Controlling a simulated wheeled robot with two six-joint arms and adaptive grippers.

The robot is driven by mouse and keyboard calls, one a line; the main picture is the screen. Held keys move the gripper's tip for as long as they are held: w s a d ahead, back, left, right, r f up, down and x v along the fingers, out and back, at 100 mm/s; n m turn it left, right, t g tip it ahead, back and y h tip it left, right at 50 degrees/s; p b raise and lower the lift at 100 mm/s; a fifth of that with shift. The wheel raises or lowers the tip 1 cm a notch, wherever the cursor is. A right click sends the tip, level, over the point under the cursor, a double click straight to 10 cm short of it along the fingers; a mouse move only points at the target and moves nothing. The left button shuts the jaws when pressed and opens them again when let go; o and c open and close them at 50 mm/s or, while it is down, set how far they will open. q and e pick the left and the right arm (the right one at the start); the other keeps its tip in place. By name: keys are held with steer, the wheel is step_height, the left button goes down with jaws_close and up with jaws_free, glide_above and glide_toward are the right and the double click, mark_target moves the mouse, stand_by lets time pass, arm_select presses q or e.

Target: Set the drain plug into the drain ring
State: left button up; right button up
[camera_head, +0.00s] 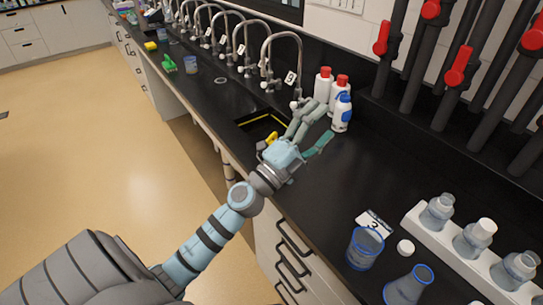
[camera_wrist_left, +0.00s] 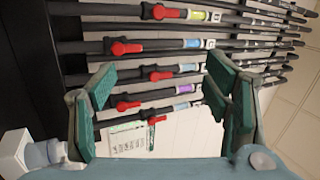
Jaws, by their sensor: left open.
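My left gripper (camera_head: 317,128) is open and empty above the counter, just right of the sink. The sink (camera_head: 257,124) is partly hidden by my left arm. My right gripper is not in view.
White bottles (camera_head: 340,112) with red or blue caps stand just beyond the gripper. Several curved taps (camera_head: 268,50) line the back. Blue beakers (camera_head: 365,248), a white cap (camera_head: 405,247) and a rack (camera_head: 420,222) of flasks stand front right. Dark counter between is clear.

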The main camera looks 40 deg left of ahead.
arm_select(q)
steer(key=w+d+f+m+g+h, duration=0.1)
steer(key=w+d+m+g+h, duration=0.25)
steer(key=m, duration=0.55)
steer(key=s+d+m+g+h, duration=0.1)
steer(key=d+m+g+h, duration=0.25)
steer(key=m+g, duration=0.4)
steer(key=s+a+f+g+y, duration=0.15)
steer(key=a+y, duration=0.25)
steer(key=a, duration=0.4)
steer(key=s+a+f+g+y, duration=0.1)
steer(key=a+f+g+y, duration=0.2)
steer(key=a, duration=0.5)
steer(key=s+a+f+g+y, duration=0.1)
steer(key=a+g+y, duration=0.1)
steer(key=a+y, duration=0.45)
steer(key=shift+n+g+h, duration=0.25)
steer(key=shift+n+h, duration=0.2)
steer(key=shift+h, duration=0.2)
steer(key=x, duration=0.9)
steer(key=a+b+x, duration=0.1)
steer(key=x, duration=0.4)
steer(key=shift+w+a+r, duration=0.1)
steer(key=shift+w+r, duration=0.05)
steer(key=shift+w, duration=0.2)
steer(key=c, duration=1.6)
